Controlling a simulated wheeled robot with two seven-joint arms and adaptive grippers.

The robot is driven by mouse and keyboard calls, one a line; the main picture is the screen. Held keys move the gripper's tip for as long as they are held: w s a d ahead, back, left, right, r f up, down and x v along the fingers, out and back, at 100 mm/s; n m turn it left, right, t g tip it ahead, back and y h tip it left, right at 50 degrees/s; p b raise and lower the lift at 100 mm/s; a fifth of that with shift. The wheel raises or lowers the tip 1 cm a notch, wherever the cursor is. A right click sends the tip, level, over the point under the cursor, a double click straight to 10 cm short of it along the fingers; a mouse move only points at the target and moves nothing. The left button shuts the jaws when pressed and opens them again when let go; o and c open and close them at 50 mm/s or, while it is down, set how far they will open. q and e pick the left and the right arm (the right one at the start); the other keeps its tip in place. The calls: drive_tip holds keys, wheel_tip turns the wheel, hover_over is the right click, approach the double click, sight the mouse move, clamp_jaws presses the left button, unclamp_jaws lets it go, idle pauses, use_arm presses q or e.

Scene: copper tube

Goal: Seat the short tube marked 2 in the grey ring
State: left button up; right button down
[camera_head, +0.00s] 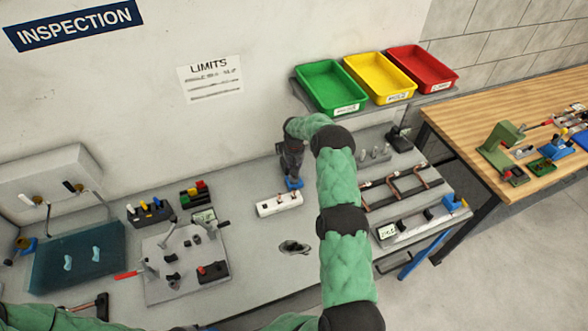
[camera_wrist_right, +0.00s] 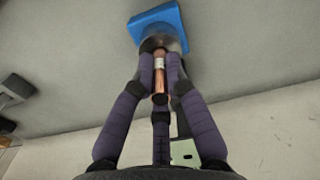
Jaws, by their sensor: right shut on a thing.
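My right gripper (camera_head: 292,172) points down just above a small blue base (camera_head: 294,184) on the bench. In the right wrist view, the fingers of the right gripper (camera_wrist_right: 160,66) are shut on a short copper tube (camera_wrist_right: 159,78) with a pale band. The mark on the band is too small to read. Beyond the fingertips is the grey ring (camera_wrist_right: 152,44) on the blue base (camera_wrist_right: 170,18). The tube lines up roughly with the ring, but the fingers hide whether its far end is in it. My left gripper is out of view.
A white block (camera_head: 279,204) with small dark and copper-coloured spots stands just in front of the blue base. Copper pipework (camera_head: 400,185) lies to the right. A grey fixture plate (camera_head: 185,265) is at the left. Green, yellow and red bins (camera_head: 330,88) sit behind.

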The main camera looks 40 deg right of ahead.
drive_tip(key=shift+f, duration=0.15)
drive_tip(key=shift+f+b, duration=0.15)
drive_tip(key=shift+b, duration=0.15)
drive_tip(key=c, duration=1.3)
unclamp_jaws()
drive_tip(key=shift+o, duration=0.2)
drive_tip(key=shift+r+p, duration=0.3)
drive_tip(key=shift+p, duration=0.05)
wheel_tip(320, 180, up, 12)
drive_tip(key=shift+f+b, duration=0.1)
drive_tip(key=shift+b, duration=1.05)
